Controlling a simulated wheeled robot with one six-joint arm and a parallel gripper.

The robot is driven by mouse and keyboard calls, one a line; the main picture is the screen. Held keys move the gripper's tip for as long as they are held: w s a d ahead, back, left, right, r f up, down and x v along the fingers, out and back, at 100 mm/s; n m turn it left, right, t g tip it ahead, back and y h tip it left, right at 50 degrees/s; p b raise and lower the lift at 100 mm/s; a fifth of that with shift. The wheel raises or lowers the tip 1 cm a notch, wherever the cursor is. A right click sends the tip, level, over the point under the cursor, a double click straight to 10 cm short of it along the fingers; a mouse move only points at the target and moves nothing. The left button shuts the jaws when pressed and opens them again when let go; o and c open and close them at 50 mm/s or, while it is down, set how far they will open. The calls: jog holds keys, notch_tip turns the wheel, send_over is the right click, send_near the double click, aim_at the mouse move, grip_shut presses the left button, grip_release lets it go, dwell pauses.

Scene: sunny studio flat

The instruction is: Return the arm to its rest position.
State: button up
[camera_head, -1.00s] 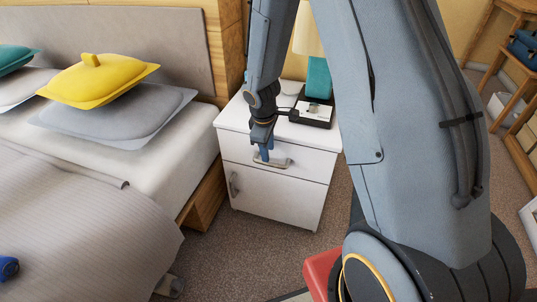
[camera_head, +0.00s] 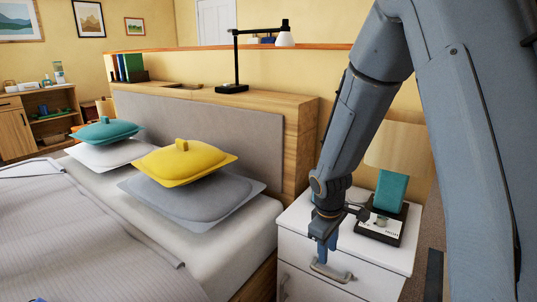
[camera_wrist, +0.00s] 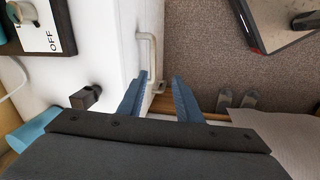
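My gripper (camera_head: 327,248) points down in front of the white nightstand (camera_head: 350,245), close by the handle of its top drawer (camera_head: 330,271). In the wrist view my gripper (camera_wrist: 159,78) has its two blue fingers apart, with nothing held. One end of the pale handle (camera_wrist: 149,48) shows near and between the fingertips; I cannot tell whether they touch. The top drawer looks shut. My arm reaches down from the upper right of the head view and is still bent out over the nightstand.
The bed with a yellow cushion (camera_head: 185,160) is on the left. A black desk lamp (camera_head: 237,65) stands on the headboard shelf. Carpet (camera_wrist: 215,55) lies in front.

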jog(key=s+a+r+m+g+y, duration=0.1)
jog(key=s+a+r+m, duration=0.25)
jog(key=s+r, duration=0.65)
jog(key=s+a+r+m+g+y, duration=0.1)
jog(key=s+a+r+m, duration=0.4)
jog(key=s, duration=0.8)
jog(key=d+r+p, duration=0.8)
jog(key=p, duration=0.6)
jog(key=shift+s+d+m+h, duration=0.15)
jog(key=shift+d+m+h, duration=0.15)
jog(key=shift+d+m, duration=0.1)
